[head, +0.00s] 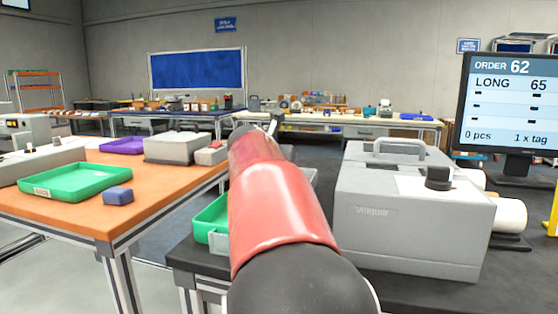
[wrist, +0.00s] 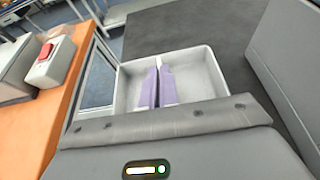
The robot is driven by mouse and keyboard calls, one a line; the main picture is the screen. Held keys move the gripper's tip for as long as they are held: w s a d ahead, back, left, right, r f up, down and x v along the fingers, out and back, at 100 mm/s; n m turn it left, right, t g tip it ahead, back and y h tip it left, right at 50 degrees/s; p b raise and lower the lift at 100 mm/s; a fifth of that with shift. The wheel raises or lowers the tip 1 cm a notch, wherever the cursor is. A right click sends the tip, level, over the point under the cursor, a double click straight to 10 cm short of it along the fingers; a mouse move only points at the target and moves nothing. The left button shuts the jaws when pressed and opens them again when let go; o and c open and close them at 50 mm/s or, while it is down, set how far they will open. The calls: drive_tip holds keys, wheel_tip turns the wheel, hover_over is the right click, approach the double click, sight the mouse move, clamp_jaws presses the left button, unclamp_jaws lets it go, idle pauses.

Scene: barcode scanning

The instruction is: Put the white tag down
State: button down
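In the wrist view, my gripper (wrist: 158,80) points down over a white tray (wrist: 205,73), its two purple-grey fingers close together. A thin white sliver, the white tag (wrist: 158,62), shows edge-on between the fingertips. The tray's floor around the fingers looks empty. I cannot tell whether the tag touches the tray floor. In the head view my red and black arm hides the gripper's fingers, the tag and most of the tray.
A grey printer-like machine (head: 415,220) stands right of my arm on the dark table. A green tray (head: 205,217) is left of it. The orange table (head: 150,185) holds another green tray (head: 75,183) and a blue block (head: 118,196). A monitor (head: 510,105) stands right.

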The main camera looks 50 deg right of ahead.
drive_tip(key=shift+f, duration=0.1)
drive_tip(key=c, duration=1.7)
unclamp_jaws()
drive_tip(key=shift+a+r, duration=0.25)
drive_tip(key=v, duration=1.1)
drive_tip(key=shift+s+a+r, duration=0.1)
drive_tip(key=shift+s+a, duration=0.1)
drive_tip(key=shift+s, duration=0.05)
